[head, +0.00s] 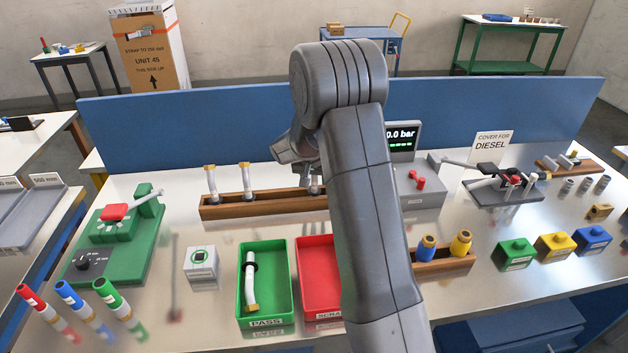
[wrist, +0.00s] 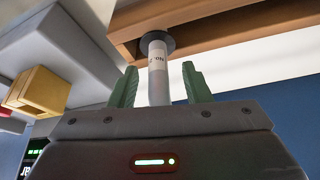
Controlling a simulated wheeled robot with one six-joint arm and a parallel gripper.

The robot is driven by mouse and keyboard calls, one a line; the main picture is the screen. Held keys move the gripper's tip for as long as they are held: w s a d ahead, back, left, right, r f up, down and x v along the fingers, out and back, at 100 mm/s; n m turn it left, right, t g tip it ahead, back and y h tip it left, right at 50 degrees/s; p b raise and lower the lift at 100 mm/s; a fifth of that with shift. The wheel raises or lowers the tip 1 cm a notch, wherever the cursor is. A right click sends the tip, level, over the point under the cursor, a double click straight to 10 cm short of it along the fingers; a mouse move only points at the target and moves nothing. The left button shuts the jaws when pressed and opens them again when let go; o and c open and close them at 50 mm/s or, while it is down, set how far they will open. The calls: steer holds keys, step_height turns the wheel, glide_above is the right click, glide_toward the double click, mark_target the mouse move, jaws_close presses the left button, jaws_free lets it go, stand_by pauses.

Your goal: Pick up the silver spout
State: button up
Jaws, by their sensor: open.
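A silver spout (wrist: 158,75) stands between the two green fingers of my gripper (wrist: 160,68) in the wrist view. It has a pale printed label and a dark collar where it meets the wooden rack (wrist: 205,28). The fingers are open, one on each side of the tube, with a visible gap on both sides. In the head view the rack (head: 235,210) stands mid-table. The spout's lower part (head: 314,182) shows there beside my arm. My arm hides most of my gripper and the right part of the rack.
Two pale spouts with brass ends, one (head: 212,182) left of the other (head: 247,178), stand in the rack's left part. A green tray (head: 286,310) holding a spout and a red tray (head: 303,262) lie in front. A grey pressure unit (head: 418,196) stands right of my arm.

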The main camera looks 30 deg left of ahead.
steer(key=shift+w+f, duration=0.15)
steer(key=shift+f, duration=0.1)
steer(key=shift+c, duration=0.4)
jaws_close()
steer(key=shift+r, duration=0.1)
